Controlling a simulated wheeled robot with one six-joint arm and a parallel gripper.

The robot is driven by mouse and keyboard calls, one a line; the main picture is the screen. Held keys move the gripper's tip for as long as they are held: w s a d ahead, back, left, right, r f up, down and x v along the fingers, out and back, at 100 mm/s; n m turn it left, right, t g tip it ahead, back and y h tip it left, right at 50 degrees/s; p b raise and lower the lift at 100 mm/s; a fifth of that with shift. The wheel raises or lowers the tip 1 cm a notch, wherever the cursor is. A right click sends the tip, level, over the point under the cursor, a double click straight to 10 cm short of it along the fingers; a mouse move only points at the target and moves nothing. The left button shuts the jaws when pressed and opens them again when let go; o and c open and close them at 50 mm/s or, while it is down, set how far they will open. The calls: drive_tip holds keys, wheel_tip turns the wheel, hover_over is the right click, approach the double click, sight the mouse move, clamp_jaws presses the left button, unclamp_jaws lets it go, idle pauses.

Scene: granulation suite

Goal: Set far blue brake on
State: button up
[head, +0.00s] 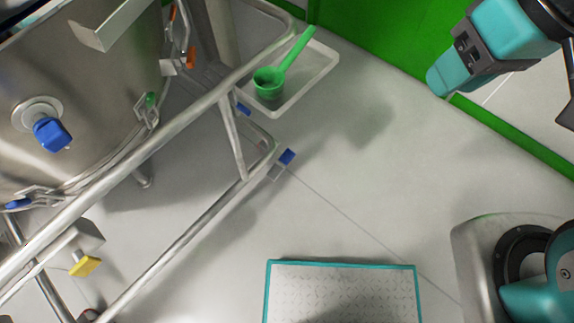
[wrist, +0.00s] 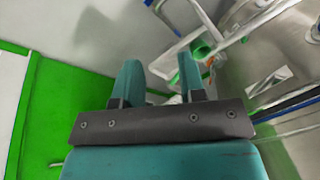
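A steel vessel (head: 95,95) on a tubular frame (head: 185,240) fills the left of the head view. A small blue tab (head: 287,157) sits at the frame's lower corner, and another blue tab (head: 243,109) sits farther up, beside the white tray. I cannot tell for sure which is the far brake, nor its setting. My gripper (head: 438,80) is at the upper right of the head view, well apart from both tabs. In the wrist view its two teal fingers (wrist: 158,70) are spread with nothing between them.
A white tray (head: 322,72) holds a green scoop (head: 270,80) beside the frame. A blue knob (head: 52,134) is on the vessel, and a yellow tab (head: 85,266) is at lower left. A teal-edged platform (head: 340,290) is at the bottom. The floor between is clear.

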drive_tip(key=w+d+f+m+h+b, duration=0.1)
drive_tip(key=w+d+f+b, duration=0.2)
drive_tip(key=f+b, duration=0.65)
drive_tip(key=w+d+f+m+t+b, duration=0.15)
drive_tip(key=w+f+b, duration=0.35)
drive_tip(key=f, duration=0.7)
drive_tip(key=w+d+f+m+h+b, duration=0.1)
drive_tip(key=w+d+f+b, duration=0.15)
drive_tip(key=f+b, duration=0.75)
drive_tip(key=w+a+f+t+y+b, duration=0.1)
drive_tip(key=w+a+f+y, duration=0.3)
drive_tip(key=w+f, duration=0.75)
drive_tip(key=w+a+f+t+y, duration=0.1)
drive_tip(key=w+a+f+y, duration=0.2)
drive_tip(key=w+a+f, duration=0.6)
drive_tip(key=m+t+y, duration=0.5)
drive_tip(key=t+y, duration=0.1)
approach(288, 156)
drive_tip(key=b+x, duration=0.3)
drive_tip(key=b, duration=0.1)
drive_tip(key=b+x, duration=0.3)
drive_tip(key=f+b+x, duration=0.1)
drive_tip(key=b+x, duration=0.2)
drive_tip(key=b, duration=0.1)
drive_tip(key=shift+a+b, duration=0.1)
drive_tip(key=shift+b, duration=0.2)
drive_tip(key=shift+w+a+r, duration=0.2)
drive_tip(key=shift+w+a, duration=0.05)
drive_tip(key=shift+a, duration=0.1)
